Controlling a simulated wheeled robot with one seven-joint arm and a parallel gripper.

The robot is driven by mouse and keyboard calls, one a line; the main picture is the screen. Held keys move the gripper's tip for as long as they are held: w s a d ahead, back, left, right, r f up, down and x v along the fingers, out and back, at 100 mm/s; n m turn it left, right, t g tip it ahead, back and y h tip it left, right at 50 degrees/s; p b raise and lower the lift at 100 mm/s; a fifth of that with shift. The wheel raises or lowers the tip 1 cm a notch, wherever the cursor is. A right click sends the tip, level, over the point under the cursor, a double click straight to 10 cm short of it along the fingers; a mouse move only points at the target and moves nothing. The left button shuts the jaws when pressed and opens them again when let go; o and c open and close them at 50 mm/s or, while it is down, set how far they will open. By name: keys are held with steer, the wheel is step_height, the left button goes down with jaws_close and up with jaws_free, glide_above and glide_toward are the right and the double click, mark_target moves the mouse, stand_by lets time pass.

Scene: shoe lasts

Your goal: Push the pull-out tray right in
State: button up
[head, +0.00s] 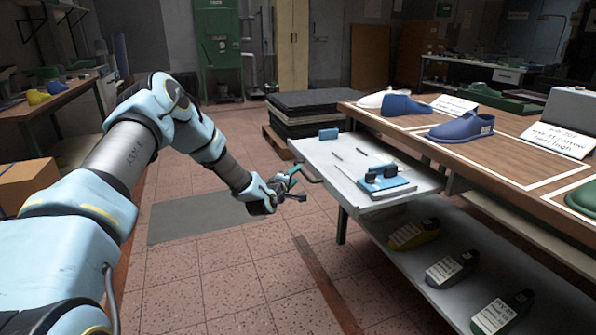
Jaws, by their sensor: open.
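The pull-out tray (345,182) is a pale grey board that sticks out to the left from under the bench top, towards my arm. A dark handle-like bar (311,176) shows at its left front edge. On the tray lie a blue block (328,134), a blue plate (388,190) with dark blue pieces on it, and thin dark rods. My gripper (297,185) is open and empty just left of the tray's edge, near the bar. I cannot tell whether a finger touches the bar.
The wooden bench (510,158) carries blue and white shoe lasts and label cards. A lower shelf (440,270) holds several labelled lasts. Dark stacked mats (315,108) stand behind the tray.

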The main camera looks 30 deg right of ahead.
mark_target(302, 171)
steer(key=shift+p+x, duration=0.3)
steer(key=shift+x, duration=2.5)
steer(key=shift+s+d, duration=0.1)
jaws_close()
steer(key=shift+f, duration=0.1)
